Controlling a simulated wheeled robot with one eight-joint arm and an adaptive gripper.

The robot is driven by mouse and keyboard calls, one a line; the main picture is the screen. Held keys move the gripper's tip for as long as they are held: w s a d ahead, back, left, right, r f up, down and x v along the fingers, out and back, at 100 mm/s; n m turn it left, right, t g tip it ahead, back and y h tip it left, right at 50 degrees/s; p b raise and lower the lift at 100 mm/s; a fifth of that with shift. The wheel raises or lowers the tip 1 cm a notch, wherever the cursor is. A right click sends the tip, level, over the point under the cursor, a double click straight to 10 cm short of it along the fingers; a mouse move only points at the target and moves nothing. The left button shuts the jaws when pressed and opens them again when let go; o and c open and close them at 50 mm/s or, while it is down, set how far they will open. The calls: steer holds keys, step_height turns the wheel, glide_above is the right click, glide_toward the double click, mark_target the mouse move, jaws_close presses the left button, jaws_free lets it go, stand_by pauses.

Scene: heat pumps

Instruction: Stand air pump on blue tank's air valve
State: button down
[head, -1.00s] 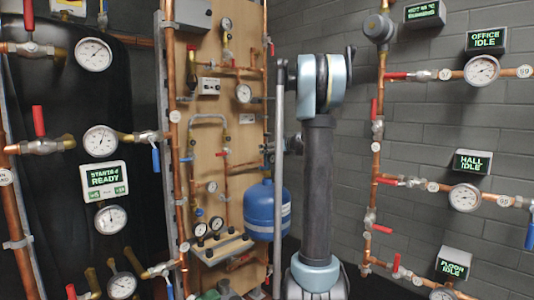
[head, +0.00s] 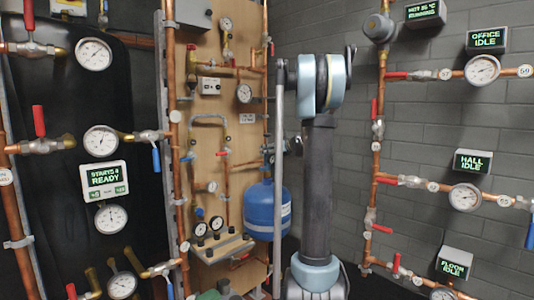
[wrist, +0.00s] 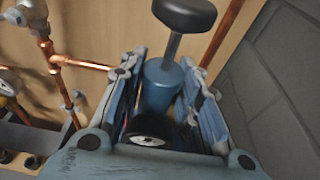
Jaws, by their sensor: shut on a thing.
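In the wrist view my gripper (wrist: 163,112) is shut on the air pump (wrist: 163,85), a blue cylinder with a rod and a black handle on top. A round dial shows low between the fingers. The pump's foot is hidden. In the head view the blue tank (head: 264,215) hangs upright at the lower right of the wooden board, partly behind my arm. Its air valve cannot be made out. My gripper is not clear in the head view, where my arm and the pipes near the tank top crowd it.
Copper pipes run up the wooden board (head: 222,110). A shelf (head: 222,248) with two gauges juts out left of the tank. The grey brick wall (head: 350,170) carries pipes, red-handled valves and displays on the right. A black boiler (head: 75,210) stands at left.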

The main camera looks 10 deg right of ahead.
mark_target(268, 156)
steer(key=shift+f, duration=1.75)
stand_by(2.0)
steer(key=c, duration=1.1)
jaws_free()
steer(key=shift+s, duration=0.1)
steer(key=shift+v, duration=4.15)
